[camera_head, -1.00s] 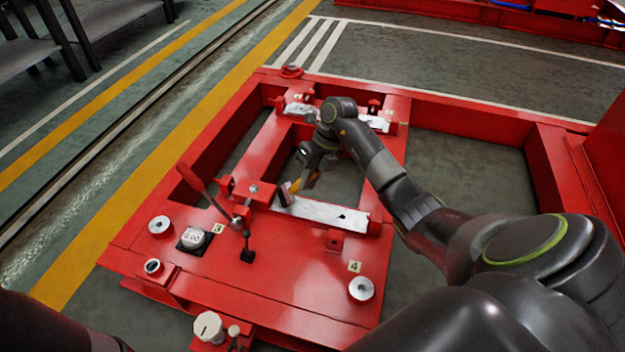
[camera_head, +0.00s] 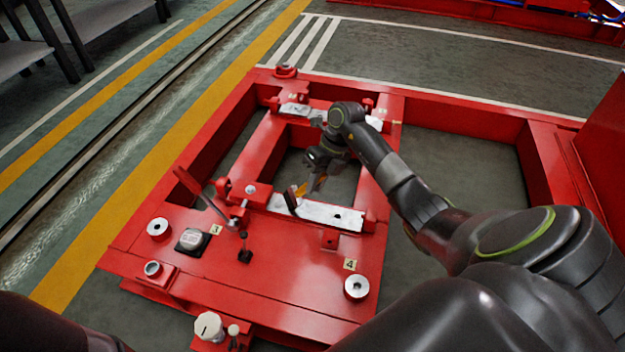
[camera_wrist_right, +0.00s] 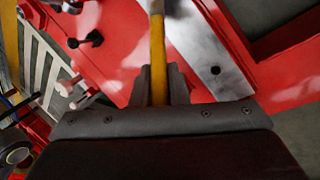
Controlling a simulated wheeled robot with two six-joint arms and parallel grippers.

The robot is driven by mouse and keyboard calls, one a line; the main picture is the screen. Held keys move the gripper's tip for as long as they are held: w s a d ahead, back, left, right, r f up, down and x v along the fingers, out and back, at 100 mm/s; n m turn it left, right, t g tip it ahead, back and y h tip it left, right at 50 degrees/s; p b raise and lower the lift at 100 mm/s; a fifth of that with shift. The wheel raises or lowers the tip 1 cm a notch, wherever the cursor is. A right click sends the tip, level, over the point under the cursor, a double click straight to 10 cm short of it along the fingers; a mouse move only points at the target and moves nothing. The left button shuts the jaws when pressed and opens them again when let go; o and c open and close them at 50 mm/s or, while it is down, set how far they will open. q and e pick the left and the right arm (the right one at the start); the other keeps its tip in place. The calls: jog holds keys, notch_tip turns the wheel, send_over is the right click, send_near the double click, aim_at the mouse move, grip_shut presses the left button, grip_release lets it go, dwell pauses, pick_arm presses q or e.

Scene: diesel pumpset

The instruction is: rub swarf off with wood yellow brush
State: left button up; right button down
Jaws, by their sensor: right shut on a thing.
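My right gripper (camera_head: 318,182) is shut on the yellow wooden handle of the brush (camera_head: 300,190). The handle also runs up between the fingers in the right wrist view (camera_wrist_right: 159,62). The dark brush head (camera_head: 291,203) is at the left part of a pale metal pad (camera_head: 318,211) on the red frame; I cannot tell whether it touches. The pad has a dark round hole near its right end and also shows in the right wrist view (camera_wrist_right: 198,50). I cannot make out swarf clearly. My left gripper is out of view.
A red lever (camera_head: 200,190) stands left of the pad. A second pale pad (camera_head: 295,110) lies farther back. The frame has open gaps.

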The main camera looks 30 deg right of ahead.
jog(key=shift+s+d, duration=0.35)
notch_tip(320, 180, up, 8)
jog(key=p, duration=0.7)
dwell(0.3)
